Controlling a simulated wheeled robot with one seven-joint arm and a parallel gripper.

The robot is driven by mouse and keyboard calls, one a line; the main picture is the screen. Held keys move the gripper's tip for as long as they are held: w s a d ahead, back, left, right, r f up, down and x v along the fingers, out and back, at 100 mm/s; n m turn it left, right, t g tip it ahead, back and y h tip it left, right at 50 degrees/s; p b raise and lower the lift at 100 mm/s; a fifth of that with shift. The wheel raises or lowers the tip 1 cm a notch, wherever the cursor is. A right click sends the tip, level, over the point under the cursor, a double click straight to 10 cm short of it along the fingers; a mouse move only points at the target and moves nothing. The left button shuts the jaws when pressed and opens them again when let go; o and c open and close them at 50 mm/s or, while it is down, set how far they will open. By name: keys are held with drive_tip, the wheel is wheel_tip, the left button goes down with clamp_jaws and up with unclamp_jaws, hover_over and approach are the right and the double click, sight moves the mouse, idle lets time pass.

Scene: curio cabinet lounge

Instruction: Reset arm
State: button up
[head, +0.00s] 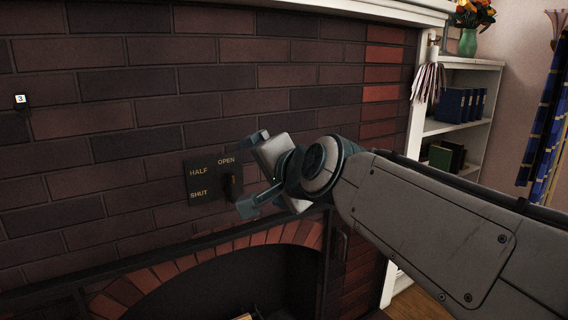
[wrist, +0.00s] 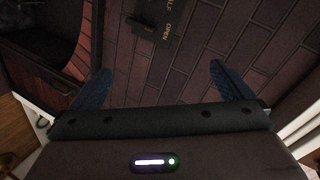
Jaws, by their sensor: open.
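My gripper (head: 254,173) is open and empty in front of the brick wall in the head view, with its fingers apart. Its two blue fingers also show in the wrist view (wrist: 164,86), spread wide with nothing between them. My arm reaches in from the lower right. A dark damper plate (head: 201,184) marked HALF, OPEN and SHUT is on the wall just left of the gripper. Its small lever (head: 235,186) is near the OPEN side, partly behind the gripper. In the wrist view the plate (wrist: 157,27) is at the top, beyond the fingertips. The gripper appears apart from it.
An arched brick fireplace (head: 165,274) opens below the plate. A white shelf (head: 462,128) with blue and green books stands right. A green vase (head: 467,42) of orange flowers sits on top. A small tag marked 3 (head: 20,100) is on the wall at left.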

drive_tip(key=s+d+f+n+g+h+p, duration=0.6)
drive_tip(key=s+d+f+g+p, duration=0.3)
drive_tip(key=s+d+f+p, duration=0.3)
drive_tip(key=s+d+f+n, duration=0.1)
drive_tip(key=s+d+f, duration=0.1)
drive_tip(key=s+d, duration=0.2)
drive_tip(key=shift+d+n+h+p, duration=0.3)
drive_tip(key=shift+d+h, duration=0.1)
drive_tip(key=shift+d, duration=0.85)
drive_tip(key=shift+f, duration=0.1)
drive_tip(key=shift+s, duration=0.35)
drive_tip(key=shift+c, duration=0.3)
